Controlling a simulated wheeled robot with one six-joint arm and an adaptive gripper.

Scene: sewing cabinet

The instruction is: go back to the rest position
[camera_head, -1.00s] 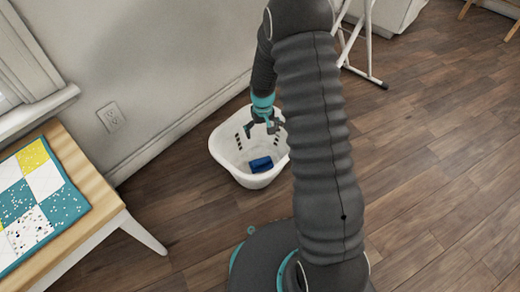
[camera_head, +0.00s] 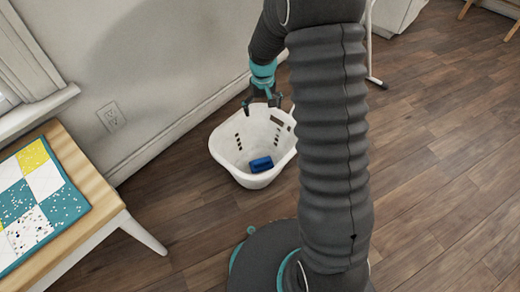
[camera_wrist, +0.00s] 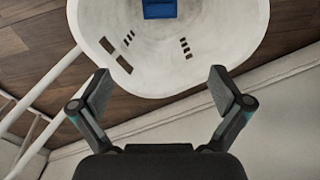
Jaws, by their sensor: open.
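My gripper (camera_head: 261,102) is open and empty, above the back rim of the white basket in the head view. Its two fingers are spread wide in the wrist view (camera_wrist: 161,90), with nothing between them. The white basket (camera_head: 228,142) stands on the floor near the wall, with slots in its sides. A blue folded item (camera_head: 261,164) lies on the basket's bottom, apart from my gripper. In the wrist view the basket (camera_wrist: 150,75) and the blue item (camera_wrist: 160,9) show beyond the fingertips.
A wooden table (camera_head: 83,165) with a patchwork quilt (camera_head: 45,185) is at the left. The wall (camera_head: 180,70) with an outlet (camera_head: 112,117) runs behind the basket. A white-legged stand (camera_head: 372,60) is behind my arm. Wooden floor (camera_head: 440,150) is clear at the right.

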